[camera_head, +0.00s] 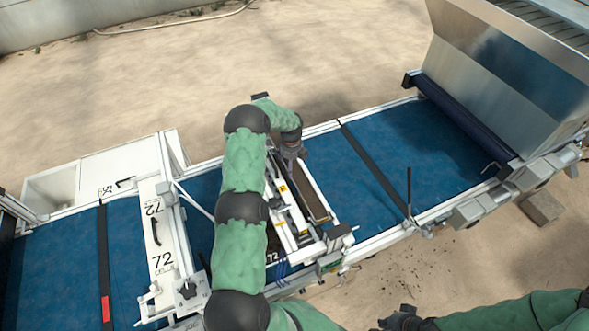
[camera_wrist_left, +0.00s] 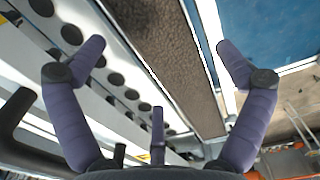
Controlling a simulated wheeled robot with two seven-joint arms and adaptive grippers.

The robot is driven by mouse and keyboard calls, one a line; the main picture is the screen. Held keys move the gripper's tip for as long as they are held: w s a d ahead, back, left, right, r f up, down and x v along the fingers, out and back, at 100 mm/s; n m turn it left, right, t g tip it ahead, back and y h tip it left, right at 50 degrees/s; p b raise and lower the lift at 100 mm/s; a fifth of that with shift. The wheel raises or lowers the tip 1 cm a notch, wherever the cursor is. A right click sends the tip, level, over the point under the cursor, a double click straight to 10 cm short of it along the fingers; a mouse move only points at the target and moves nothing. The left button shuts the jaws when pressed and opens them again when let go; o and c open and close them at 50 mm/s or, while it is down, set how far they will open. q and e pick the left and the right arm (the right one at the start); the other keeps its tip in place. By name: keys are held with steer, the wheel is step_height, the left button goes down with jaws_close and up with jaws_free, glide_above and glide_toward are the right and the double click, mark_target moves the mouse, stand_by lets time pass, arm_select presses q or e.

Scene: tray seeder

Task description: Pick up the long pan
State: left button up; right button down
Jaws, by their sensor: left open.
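The long pan (camera_head: 308,190) is a narrow, pale-rimmed trough filled with brown material, lying across the blue belt on the seeder frame. It also shows in the left wrist view (camera_wrist_left: 172,45), running between my fingers. My left gripper (camera_head: 292,152) is at the pan's far end, mostly hidden by its own wrist in the head view. In the left wrist view the left gripper (camera_wrist_left: 160,50) is open, with its fingers on either side of the pan; I cannot tell whether they touch it. My right gripper (camera_head: 402,319) is low at the bottom edge, away from the pan, its jaws unclear.
A white perforated plate (camera_wrist_left: 75,75) lies beside the pan. A metal hopper (camera_head: 500,70) stands over the right end of the blue belt (camera_head: 400,150). A white frame marked 72 (camera_head: 158,240) stands to the left. A thin upright rod (camera_head: 409,190) is right of the pan.

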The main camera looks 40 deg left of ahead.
arm_select(q)
steer(key=shift+a+f, duration=0.1)
steer(key=shift+f, duration=1.05)
steer(key=shift+c, duration=0.3)
steer(key=c, duration=1)
steer(key=shift+o, duration=0.2)
steer(key=shift+r, duration=0.1)
